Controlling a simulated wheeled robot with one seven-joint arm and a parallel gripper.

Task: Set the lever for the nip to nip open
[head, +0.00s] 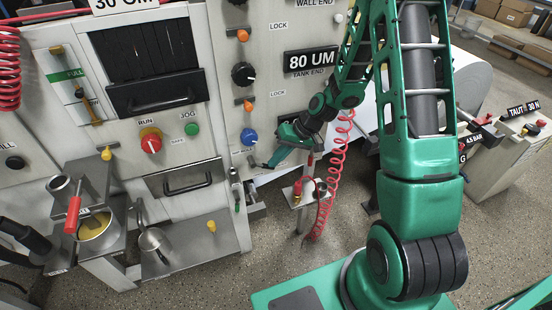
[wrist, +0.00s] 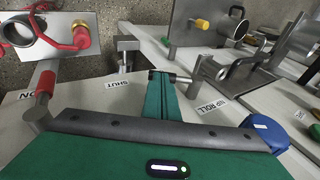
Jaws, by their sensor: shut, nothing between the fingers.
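In the wrist view a short lever with a dark round bar (wrist: 183,79) and grey metal arm (wrist: 201,68) sits beside the NIP ROLL label (wrist: 212,104). This appears to be the nip lever. A SHUT label (wrist: 118,84) lies left of the fingers; I see no readable nip open label. My gripper (wrist: 160,74) is shut and empty, its fingertips right at the dark bar. I cannot tell whether they touch it. In the head view my gripper (head: 268,166) is low at the panel, below and right of the blue knob (head: 248,137); the lever is too small there to make out.
A red-gripped lever (wrist: 45,82) stands left of my gripper in the wrist view. A post with a red knob (head: 298,187) and a coiled red hose (head: 328,190) are to the right in the head view. A shelf with a jug (head: 153,243) is at lower left.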

